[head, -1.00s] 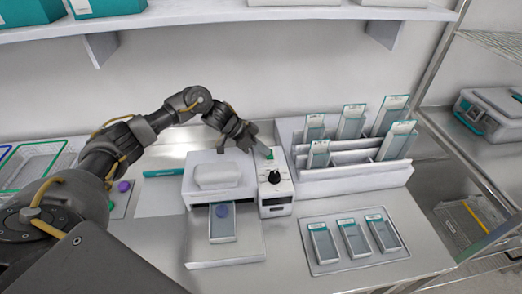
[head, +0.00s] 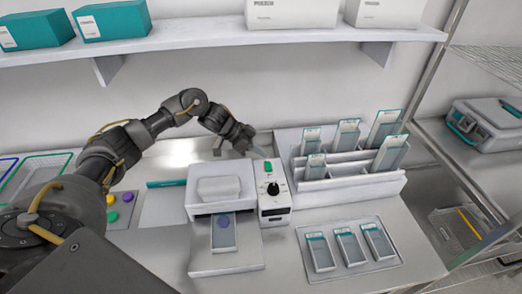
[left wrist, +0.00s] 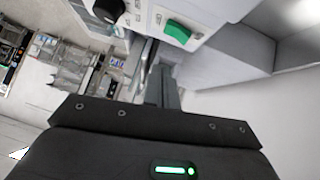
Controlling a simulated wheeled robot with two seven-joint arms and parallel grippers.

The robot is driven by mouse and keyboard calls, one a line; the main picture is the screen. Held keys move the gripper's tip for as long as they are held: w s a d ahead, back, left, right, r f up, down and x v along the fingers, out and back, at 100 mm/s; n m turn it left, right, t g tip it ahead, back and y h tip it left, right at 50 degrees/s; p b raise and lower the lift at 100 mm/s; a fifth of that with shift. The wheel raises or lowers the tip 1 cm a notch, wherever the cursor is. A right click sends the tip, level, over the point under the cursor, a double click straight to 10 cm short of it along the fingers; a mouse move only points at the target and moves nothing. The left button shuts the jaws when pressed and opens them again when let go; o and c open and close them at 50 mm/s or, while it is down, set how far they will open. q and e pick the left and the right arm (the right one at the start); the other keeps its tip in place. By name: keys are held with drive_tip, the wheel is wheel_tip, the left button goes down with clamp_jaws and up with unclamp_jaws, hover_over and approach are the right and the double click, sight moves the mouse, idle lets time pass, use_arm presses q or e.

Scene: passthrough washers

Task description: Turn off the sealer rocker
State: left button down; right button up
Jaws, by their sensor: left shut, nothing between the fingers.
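The sealer (head: 222,184) is a white machine with a control box (head: 274,205) on its right side. The box carries a green rocker (head: 268,167) near its back and a black knob (head: 273,189) in front of it. The left wrist view shows the green rocker (left wrist: 178,32) large and the black knob (left wrist: 108,8) to its left. My left gripper (head: 261,152) is shut and empty, its tip just behind and above the rocker; I cannot tell if it touches. In the left wrist view its fingers (left wrist: 157,85) point toward the box. My right gripper is not in view.
A white rack (head: 350,180) with several pouches stands close on the right. A tray (head: 345,246) of three pouches lies in front of it. A shelf (head: 250,37) hangs above.

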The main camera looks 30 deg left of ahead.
use_arm(q)
drive_tip(key=s+d+b+v, duration=0.1)
drive_tip(key=s+b+v, duration=0.1)
drive_tip(key=v, duration=0.7)
drive_tip(key=shift+b, duration=0.6)
drive_tip(key=shift+w, duration=0.1)
drive_tip(key=shift+f, duration=0.1)
